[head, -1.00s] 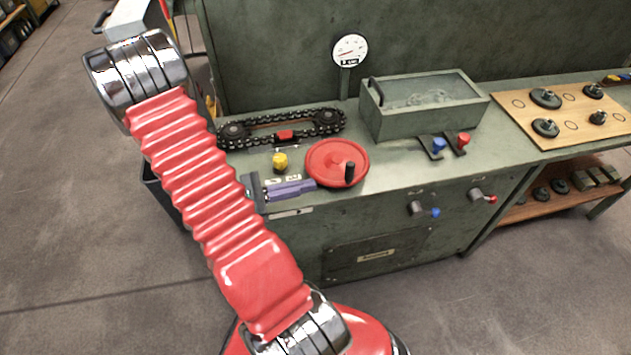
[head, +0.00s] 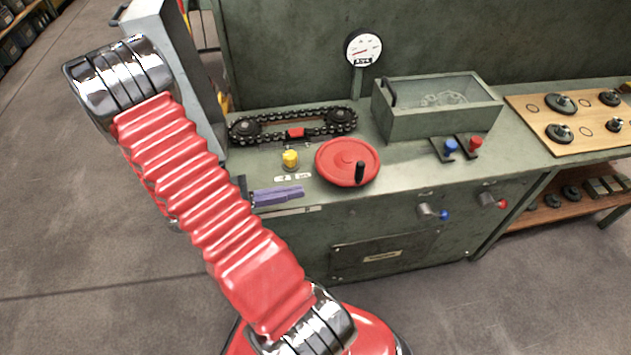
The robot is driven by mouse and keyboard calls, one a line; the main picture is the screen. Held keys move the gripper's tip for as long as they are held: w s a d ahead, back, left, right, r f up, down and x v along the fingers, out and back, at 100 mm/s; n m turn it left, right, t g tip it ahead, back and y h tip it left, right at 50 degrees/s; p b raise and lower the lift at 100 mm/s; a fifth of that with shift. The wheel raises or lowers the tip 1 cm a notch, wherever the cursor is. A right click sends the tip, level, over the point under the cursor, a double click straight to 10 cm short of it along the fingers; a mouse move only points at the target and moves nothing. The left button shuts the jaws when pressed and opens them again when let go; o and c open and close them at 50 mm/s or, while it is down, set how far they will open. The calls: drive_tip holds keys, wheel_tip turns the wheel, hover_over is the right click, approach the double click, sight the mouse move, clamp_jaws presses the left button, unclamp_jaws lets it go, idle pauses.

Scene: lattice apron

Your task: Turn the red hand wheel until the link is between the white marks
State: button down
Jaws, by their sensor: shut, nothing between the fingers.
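The red hand wheel (head: 345,165) lies flat on the green bench, with a black upright handle (head: 360,172) near its front right rim. Behind it, a black chain (head: 325,116) loops around two sprockets. The red link (head: 296,132) is on the chain's near run, around the middle. I cannot clearly make out the white marks beside it. My gripper (head: 301,191), with purple fingers, is shut and empty. It appears left of the wheel, in front of the yellow knob, pointing right and apart from the wheel. My red arm hides part of the bench's left end.
A dial gauge (head: 363,48) rises behind. Right of the wheel are a green open box (head: 437,108), blue (head: 450,146) and red (head: 475,143) levers, and a wooden board (head: 580,140) with black parts.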

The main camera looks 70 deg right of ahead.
drive_tip(key=w+a+r+m+t+y, duration=0.2)
drive_tip(key=a+r+t, duration=0.4)
drive_tip(key=a, duration=0.4)
drive_tip(key=w+a+r+m+t+y, duration=0.2)
drive_tip(key=w+a+r+t+y, duration=0.2)
drive_tip(key=a, duration=0.6)
drive_tip(key=w+a+r+m+t+y, duration=0.2)
drive_tip(key=w+a+r+t+y, duration=0.2)
drive_tip(key=w+a+r+t, duration=0.2)
drive_tip(key=a+r+t, duration=0.2)
drive_tip(key=a+t, duration=0.2)
drive_tip(key=shift+w+a+r+m, duration=0.25)
drive_tip(key=shift+a+r+m, duration=0.05)
drive_tip(key=shift+a+r, duration=0.1)
drive_tip(key=shift+s, duration=0.1)
